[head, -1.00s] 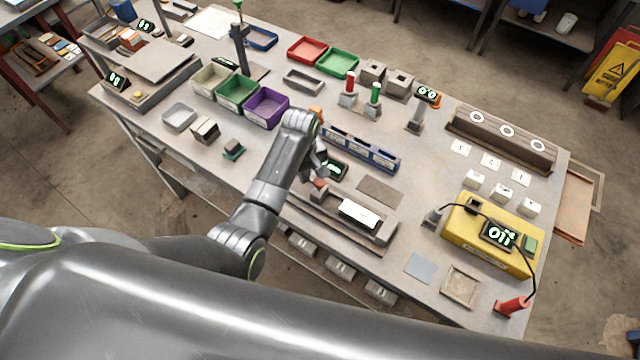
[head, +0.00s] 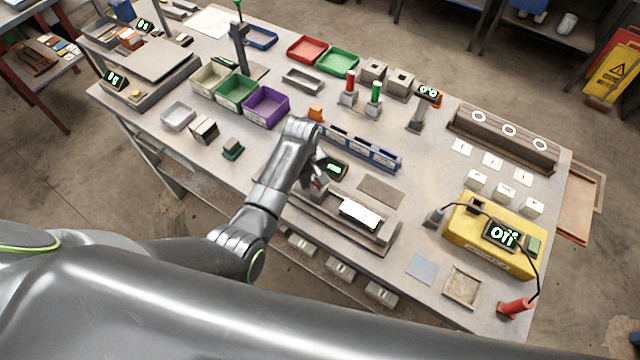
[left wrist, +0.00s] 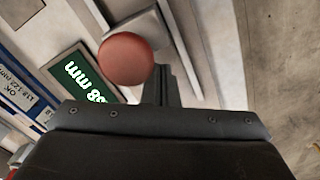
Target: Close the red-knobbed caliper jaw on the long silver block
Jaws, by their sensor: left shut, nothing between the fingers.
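The caliper (head: 385,232) lies along the front edge of the bench, with the long silver block (head: 360,213), bright white in the head view, at its right part. My left gripper (head: 319,176) is low over the caliper's left part, beside the sliding jaw. The left wrist view shows the round red knob (left wrist: 126,59) on a grey jaw block. The shut, empty fingers of my left gripper (left wrist: 163,85) are beside the knob; I cannot tell whether they touch it. The block does not show clearly there. My right gripper is out of view.
A yellow box (head: 490,237) stands farther right.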

